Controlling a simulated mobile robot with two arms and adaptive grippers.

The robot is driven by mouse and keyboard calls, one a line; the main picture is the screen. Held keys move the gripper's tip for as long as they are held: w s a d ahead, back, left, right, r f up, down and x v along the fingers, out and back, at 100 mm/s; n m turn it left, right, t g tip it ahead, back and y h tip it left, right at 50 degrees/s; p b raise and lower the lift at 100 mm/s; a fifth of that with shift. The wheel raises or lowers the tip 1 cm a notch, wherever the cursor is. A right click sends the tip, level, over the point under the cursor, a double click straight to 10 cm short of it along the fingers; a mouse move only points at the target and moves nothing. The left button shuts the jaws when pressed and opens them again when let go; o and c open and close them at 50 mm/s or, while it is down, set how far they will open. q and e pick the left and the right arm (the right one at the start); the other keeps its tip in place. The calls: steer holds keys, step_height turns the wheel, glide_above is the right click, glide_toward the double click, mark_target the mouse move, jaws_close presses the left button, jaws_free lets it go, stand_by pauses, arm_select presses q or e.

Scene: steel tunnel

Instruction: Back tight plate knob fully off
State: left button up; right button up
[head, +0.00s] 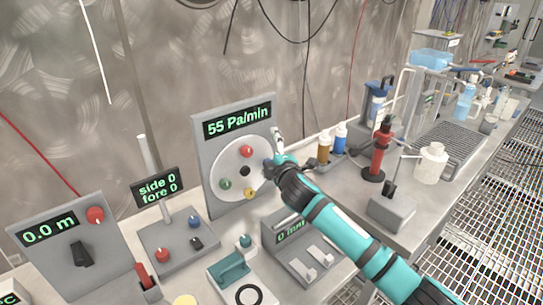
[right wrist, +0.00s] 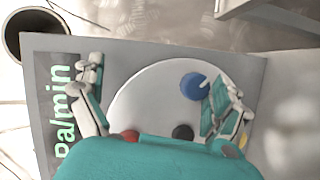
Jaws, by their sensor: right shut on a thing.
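The round white plate knob (head: 232,170) sits on an upright grey panel (head: 205,120) that reads 55 Pa/min. It carries a red, a green, a yellow and a black knob in the head view. A blue knob (right wrist: 195,86) shows on it in the right wrist view; my gripper hides it in the head view. My right gripper (head: 272,156) is at the plate's right side, its fingers spread wide. In the right wrist view, the gripper (right wrist: 157,85) straddles the plate and is shut on it, though the exact contacts are unclear. My left gripper is not in view.
A 0.0 m panel (head: 40,230) and a side/fore box (head: 165,245) stand left. A box with switches (head: 300,262) is below my right arm. Bottles (head: 323,147), a red device (head: 380,155) and a white jug (head: 432,163) stand right.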

mark_target(267, 129)
steer(key=shift+t+y, duration=0.3)
steer(key=shift+t, duration=0.2)
steer(key=r, duration=0.5)
steer(key=shift+w+a+r, duration=0.2)
steer(key=shift+r, duration=0.15)
steer(key=shift+g, duration=0.4)
steer(key=f, duration=0.4)
steer(key=shift+s+d+f, duration=0.1)
steer(key=shift+s+f, duration=0.05)
steer(key=shift+s, duration=0.1)
steer(key=shift+c, duration=0.2)
steer(key=shift+s+d+r+p, duration=0.1)
steer(key=shift+s+r+p, duration=0.2)
steer(key=shift+s, duration=0.35)
steer(key=shift+s+d+r+p, duration=0.1)
steer(key=shift+s+r+p, duration=0.15)
steer(key=shift+s, duration=0.35)
steer(key=c, duration=0.4)
steer(key=shift+f+p+v, duration=0.3)
steer(key=shift+p+v, duration=1.1)
steer(key=shift+v, duration=1.7)
steer(key=shift+f+p+v, duration=0.35)
steer(key=shift+p+v, duration=1.1)
steer(key=shift+v, duration=1.6)
steer(key=shift+f+p+v, duration=0.3)
steer(key=shift+p+v, duration=1.1)
steer(key=shift+v, duration=1.7)
steer(key=shift+s, duration=0.15)
